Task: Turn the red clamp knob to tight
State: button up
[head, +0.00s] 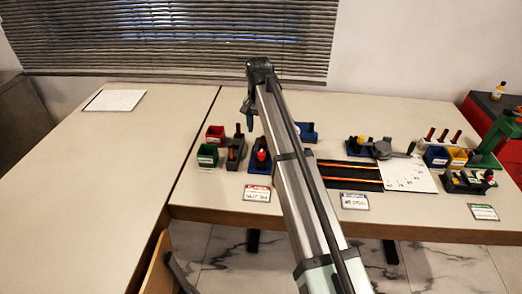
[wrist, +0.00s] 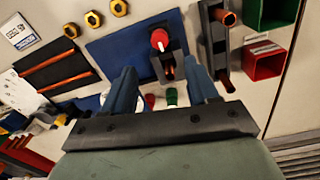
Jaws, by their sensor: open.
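The red clamp knob (wrist: 160,39) stands on a black clamp fixture on a blue base plate (wrist: 112,55) in the wrist view. In the head view the knob (head: 261,156) shows just left of my arm, near the table's front. My gripper (wrist: 162,76) has its two blue fingers spread apart, with nothing held between them. The knob appears beyond the fingertips, between their lines, and apart from them. In the head view my gripper (head: 247,122) hangs above the table, higher in the picture than the knob. I cannot tell the knob's turned position.
A black block with copper-coloured rods (wrist: 216,45) stands beside the clamp. Red (head: 215,133) and green (head: 207,155) bins stand to its left in the head view. A black rack (head: 349,174) with orange rods lies to the right. The table's left part is mostly clear.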

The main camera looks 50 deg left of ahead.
aim_at(261, 152)
notch_tip(261, 152, down, 11)
jog(key=shift+w+d+r, duration=0.1)
jog(key=shift+w, duration=0.05)
dwell(0.4)
jog(key=c, duration=1)
jog(key=shift+c, duration=0.2)
